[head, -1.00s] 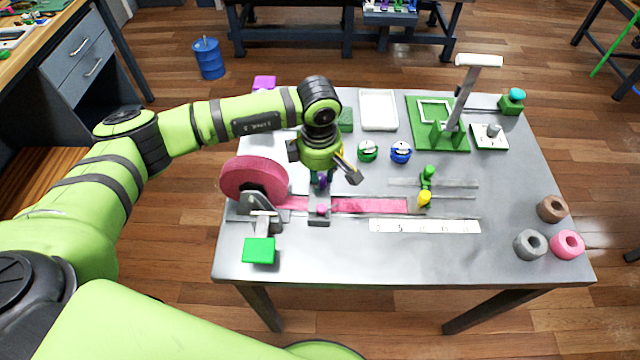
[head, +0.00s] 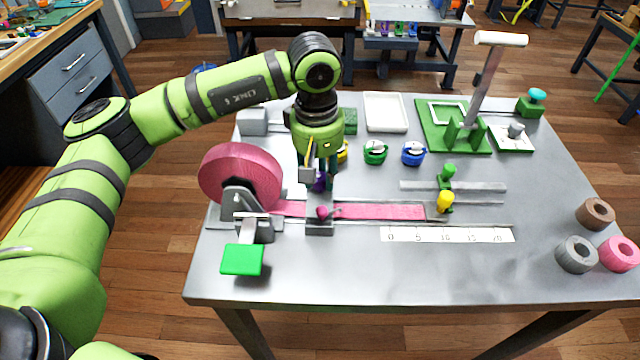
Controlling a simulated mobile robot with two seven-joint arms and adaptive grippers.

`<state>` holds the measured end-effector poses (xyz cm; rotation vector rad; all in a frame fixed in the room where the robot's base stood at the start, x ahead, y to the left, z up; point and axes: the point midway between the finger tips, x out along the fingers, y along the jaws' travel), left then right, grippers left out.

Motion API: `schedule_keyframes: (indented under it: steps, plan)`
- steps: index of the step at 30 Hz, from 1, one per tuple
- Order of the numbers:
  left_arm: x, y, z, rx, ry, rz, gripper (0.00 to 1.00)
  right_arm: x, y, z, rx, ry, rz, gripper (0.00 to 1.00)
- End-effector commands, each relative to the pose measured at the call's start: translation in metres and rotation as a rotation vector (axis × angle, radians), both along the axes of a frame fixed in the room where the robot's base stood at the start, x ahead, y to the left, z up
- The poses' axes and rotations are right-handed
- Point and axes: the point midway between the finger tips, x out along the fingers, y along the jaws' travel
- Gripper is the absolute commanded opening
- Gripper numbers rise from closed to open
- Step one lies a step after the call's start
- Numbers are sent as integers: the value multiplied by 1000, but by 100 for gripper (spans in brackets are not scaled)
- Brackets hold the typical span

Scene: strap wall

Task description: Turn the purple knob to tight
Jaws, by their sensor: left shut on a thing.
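Just in front, a grey clamp block (head: 319,228) with a small magenta knob (head: 322,212) straddles the pink strap (head: 380,212). I cannot read any tight mark or the knob's angle. My right gripper is out of view.
A pink strap roll (head: 240,172) stands left of the gripper, with a green plate (head: 242,260) in front. Green (head: 375,152) and blue (head: 413,153) round pieces stand right of it. A white ruler (head: 450,235) lies front right. The table's front middle is clear.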

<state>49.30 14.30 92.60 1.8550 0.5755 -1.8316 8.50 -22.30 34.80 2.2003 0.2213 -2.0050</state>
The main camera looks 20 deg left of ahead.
Motion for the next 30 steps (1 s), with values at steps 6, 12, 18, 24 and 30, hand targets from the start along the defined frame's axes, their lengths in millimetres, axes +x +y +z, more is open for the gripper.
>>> schedule_keyframes:
  steps: [6, 12, 18, 24, 30]
  plan:
    - [0, 0, -4, 2, 3, -124, 0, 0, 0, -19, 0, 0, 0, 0]
    - [0, 1, -2, 3, 3, -189, 0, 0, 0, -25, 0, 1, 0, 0]
    - [0, 0, -1, 3, 3, -215, 0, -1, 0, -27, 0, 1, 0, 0]
    - [0, 0, -1, 2, 3, -218, 0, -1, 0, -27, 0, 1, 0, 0]
    - [0, 0, 0, 2, 3, -217, 43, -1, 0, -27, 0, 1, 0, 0]
